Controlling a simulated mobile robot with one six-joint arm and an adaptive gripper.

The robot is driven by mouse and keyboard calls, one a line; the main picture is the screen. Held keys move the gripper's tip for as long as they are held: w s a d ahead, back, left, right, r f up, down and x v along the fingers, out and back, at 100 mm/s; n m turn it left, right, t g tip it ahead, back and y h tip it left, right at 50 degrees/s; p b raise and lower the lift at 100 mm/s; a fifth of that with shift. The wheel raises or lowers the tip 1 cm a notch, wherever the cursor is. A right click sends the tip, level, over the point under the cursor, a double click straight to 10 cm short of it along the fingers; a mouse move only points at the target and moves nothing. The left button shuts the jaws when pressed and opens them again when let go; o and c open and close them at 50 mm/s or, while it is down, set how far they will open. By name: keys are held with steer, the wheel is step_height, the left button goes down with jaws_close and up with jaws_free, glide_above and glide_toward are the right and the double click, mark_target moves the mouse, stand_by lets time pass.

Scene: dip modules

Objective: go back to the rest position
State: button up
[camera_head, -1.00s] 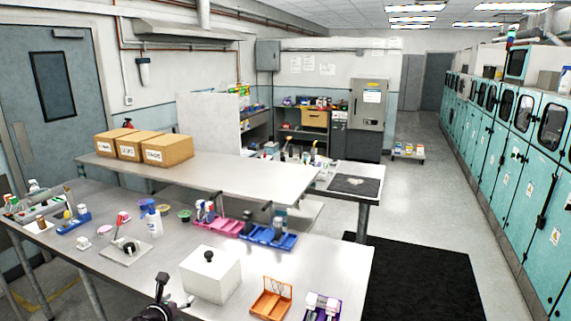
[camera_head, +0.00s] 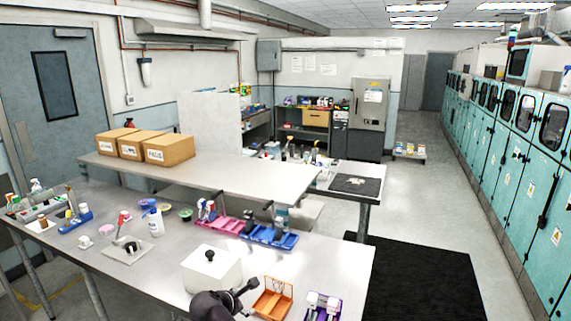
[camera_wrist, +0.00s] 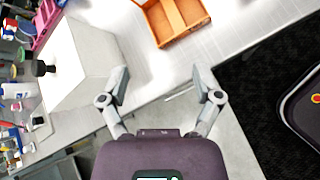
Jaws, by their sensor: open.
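My gripper (camera_head: 245,291) is at the front edge of the steel bench (camera_head: 120,275), just in front of the white box with a black knob (camera_head: 212,272). In the wrist view my gripper (camera_wrist: 162,84) is open, its two fingers spread with nothing between them. The white box (camera_wrist: 85,62) lies to the left of the fingers there. An orange tray (camera_wrist: 172,22) lies beyond the fingertips, and it also shows in the head view (camera_head: 272,298), right of the gripper.
A purple rack with white-topped items (camera_head: 322,306) stands at the bench's right end. Pink (camera_head: 224,224) and blue bins (camera_head: 268,237) stand behind the white box. Cardboard boxes (camera_head: 168,150) sit on the farther bench. A black mat (camera_head: 420,280) covers floor to the right.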

steer(key=s+d+f+m+g+y, duration=0.1)
steer(key=s+d+f+m+g, duration=0.1)
steer(key=d+m, duration=0.5)
steer(key=s+d+f+m+g+y, duration=0.1)
steer(key=s+d+f+m+g, duration=0.1)
steer(key=d+m, duration=0.6)
steer(key=s+d+f+m+g+y, duration=0.1)
steer(key=s+d+m+g, duration=0.3)
steer(key=d, duration=0.9)
steer(key=shift+s+f+m+g, duration=0.2)
steer(key=shift+f+m, duration=0.2)
steer(key=shift+m, duration=0.5)
steer(key=shift+s+f+m+g, duration=0.15)
steer(key=shift+f+m, duration=0.25)
steer(key=shift+m, duration=0.5)
steer(key=shift+s+d+m+y, duration=0.45)
steer(key=shift+m+y, duration=0.15)
steer(key=shift+m, duration=0.2)
steer(key=shift+a, duration=0.1)
